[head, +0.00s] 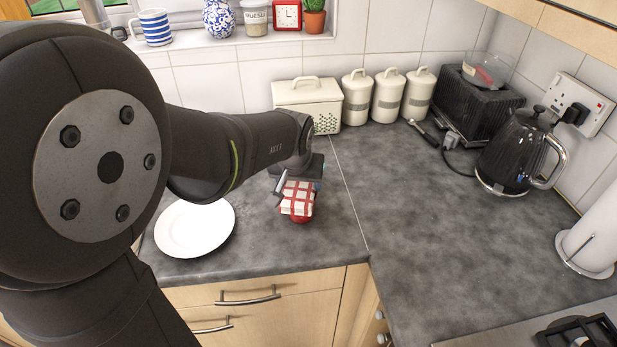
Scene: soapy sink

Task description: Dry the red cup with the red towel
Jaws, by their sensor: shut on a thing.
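The red towel (297,194), red-and-white checked, is in the jaws of my gripper (295,188), which is shut on it. A red thing, likely the red cup (301,217), shows just below the towel on the grey worktop. The towel covers most of it, so its shape and whether the towel touches it cannot be told. My arm reaches in from the left and hides part of the worktop.
A white plate (194,228) lies left of the gripper. A bread bin (309,98), canisters (388,97), a toaster (474,105) and a black kettle (516,152) stand at the back and right. The worktop (430,235) right of the cup is clear.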

